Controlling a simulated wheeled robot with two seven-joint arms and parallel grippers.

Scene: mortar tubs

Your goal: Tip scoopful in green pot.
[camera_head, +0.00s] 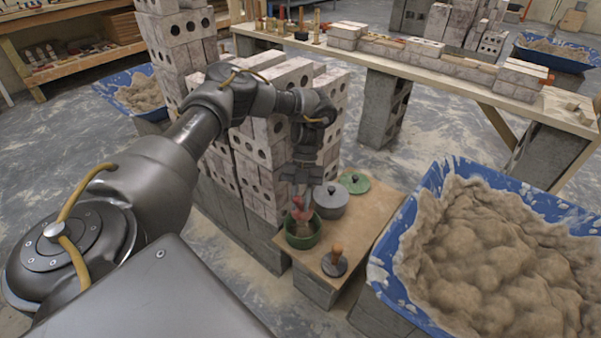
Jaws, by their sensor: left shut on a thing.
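My left gripper (301,188) points down over the small wooden board (365,222) and is shut on a red scoop (298,210). The scoop is at the mouth of the open green pot (303,238), overlapping its far rim in the picture. I cannot tell whether it touches the pot or what it holds. The inside of the pot is partly hidden by the scoop. A green lid (354,183) lies flat on the board, apart from the pot. My right gripper is not in view.
A grey lidded pot (331,201) stands close behind the green pot. A tool with a wooden knob (335,258) stands in front. A blue tub (383,253) heaped with mortar (500,262) is at the right. Stacked bricks (258,165) rise left of the board.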

